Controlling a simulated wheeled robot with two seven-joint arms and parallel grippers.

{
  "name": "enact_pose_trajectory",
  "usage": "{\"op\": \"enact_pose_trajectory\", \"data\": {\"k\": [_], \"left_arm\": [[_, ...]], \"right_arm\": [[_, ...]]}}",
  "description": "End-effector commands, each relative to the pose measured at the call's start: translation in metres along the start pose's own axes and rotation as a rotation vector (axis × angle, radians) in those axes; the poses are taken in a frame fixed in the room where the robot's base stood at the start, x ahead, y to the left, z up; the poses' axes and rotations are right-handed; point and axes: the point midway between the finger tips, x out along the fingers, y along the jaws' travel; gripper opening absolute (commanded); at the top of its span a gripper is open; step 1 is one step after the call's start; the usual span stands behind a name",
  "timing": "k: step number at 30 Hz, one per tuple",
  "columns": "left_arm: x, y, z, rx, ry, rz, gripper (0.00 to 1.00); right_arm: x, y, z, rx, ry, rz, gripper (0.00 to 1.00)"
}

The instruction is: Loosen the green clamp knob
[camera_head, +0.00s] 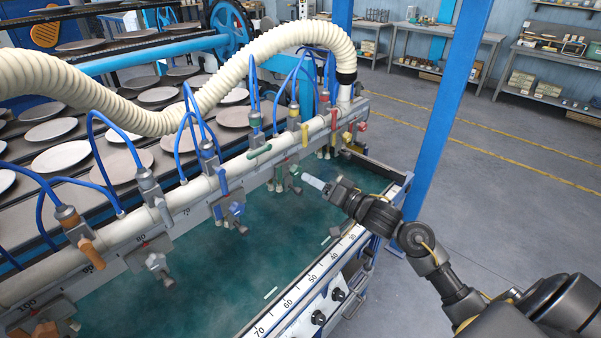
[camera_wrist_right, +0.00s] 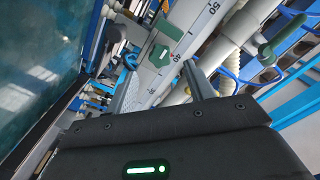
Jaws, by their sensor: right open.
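My right gripper (camera_head: 313,182) reaches in from the right over the teal bed, its tips just to the right of a small green clamp (camera_head: 294,171) below the white rail. In the right wrist view the gripper (camera_wrist_right: 160,68) is open, with its two fingers apart and nothing held between them. The green clamp (camera_wrist_right: 160,53) shows on the numbered rail just beyond and between the fingertips. I cannot clearly make out the knob's shape or see any contact. A green lever handle (camera_head: 260,152) sits on the white pipe; one also shows in the wrist view (camera_wrist_right: 267,53). My left gripper is out of view.
A row of valves with blue hoses lines the white pipe (camera_head: 190,193); a blue clamp (camera_head: 232,212) hangs left of the green one. A numbered front rail (camera_head: 310,283) edges the bed, and a blue post (camera_head: 447,110) stands behind my right arm.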

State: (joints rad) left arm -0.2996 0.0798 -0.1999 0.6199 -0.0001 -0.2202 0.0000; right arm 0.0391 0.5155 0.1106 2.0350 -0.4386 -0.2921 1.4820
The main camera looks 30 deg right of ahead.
Motion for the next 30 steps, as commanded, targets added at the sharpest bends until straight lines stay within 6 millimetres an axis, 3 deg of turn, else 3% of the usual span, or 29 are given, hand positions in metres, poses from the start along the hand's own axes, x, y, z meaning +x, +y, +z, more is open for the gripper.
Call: {"op": "enact_pose_trajectory", "data": {"k": [3,9,22,30], "left_arm": [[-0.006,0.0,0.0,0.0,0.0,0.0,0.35],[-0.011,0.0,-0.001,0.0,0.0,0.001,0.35],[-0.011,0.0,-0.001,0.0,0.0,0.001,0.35],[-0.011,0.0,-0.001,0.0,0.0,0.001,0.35]], "right_arm": [[0.023,-0.002,-0.002,0.003,0.002,0.0,0.53],[0.048,-0.001,-0.001,0.0,0.001,0.0,0.53],[0.057,0.0,0.0,-0.001,0.0,0.0,0.53],[0.057,0.0,0.0,-0.001,0.0,0.0,0.18]]}}
